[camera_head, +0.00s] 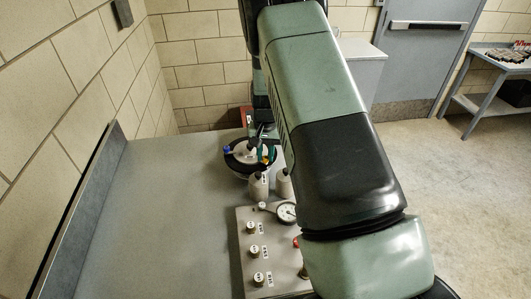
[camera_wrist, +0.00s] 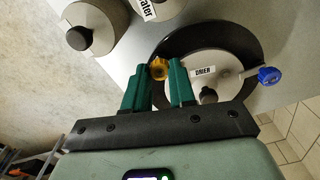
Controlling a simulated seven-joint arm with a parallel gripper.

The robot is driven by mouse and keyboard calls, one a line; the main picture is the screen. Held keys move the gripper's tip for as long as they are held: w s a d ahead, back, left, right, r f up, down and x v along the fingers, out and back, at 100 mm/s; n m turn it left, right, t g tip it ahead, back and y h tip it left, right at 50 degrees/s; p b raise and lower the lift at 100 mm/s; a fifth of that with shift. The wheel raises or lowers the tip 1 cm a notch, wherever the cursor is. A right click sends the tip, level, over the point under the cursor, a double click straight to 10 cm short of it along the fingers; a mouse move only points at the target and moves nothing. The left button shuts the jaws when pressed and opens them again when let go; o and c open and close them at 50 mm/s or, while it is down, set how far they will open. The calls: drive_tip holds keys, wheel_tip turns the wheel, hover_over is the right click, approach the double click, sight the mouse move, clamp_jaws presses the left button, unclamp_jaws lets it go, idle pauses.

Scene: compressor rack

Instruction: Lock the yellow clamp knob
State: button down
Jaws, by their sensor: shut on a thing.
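The yellow clamp knob (camera_wrist: 158,68) sits at the rim of the round dryer unit (camera_wrist: 248,50), between the tips of my green gripper fingers (camera_wrist: 157,74) in the wrist view. My gripper is shut on it, though the contact itself is partly hidden by the fingers. The dryer has a black outer ring and a pale lid with a label reading "DRIER". A blue knob (camera_wrist: 269,76) stands out on its opposite side. In the head view the dryer (camera_head: 236,165) is at the far end of the bench, with my gripper (camera_head: 269,154) at its right side.
Two pale canisters with dark caps stand close by; one (camera_wrist: 92,28) is at upper left in the wrist view. A panel (camera_head: 246,283) with several brass knobs and a gauge (camera_head: 286,212) lies nearer. The bench's left side (camera_head: 160,220) is clear, bounded by the wall.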

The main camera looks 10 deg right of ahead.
sight(265, 157)
drive_tip(key=shift+m, duration=1)
drive_tip(key=c, duration=0.9)
unclamp_jaws()
drive_tip(key=shift+r, duration=0.1)
wheel_tip(265, 157, up, 11)
drive_tip(key=shift+f, duration=0.15)
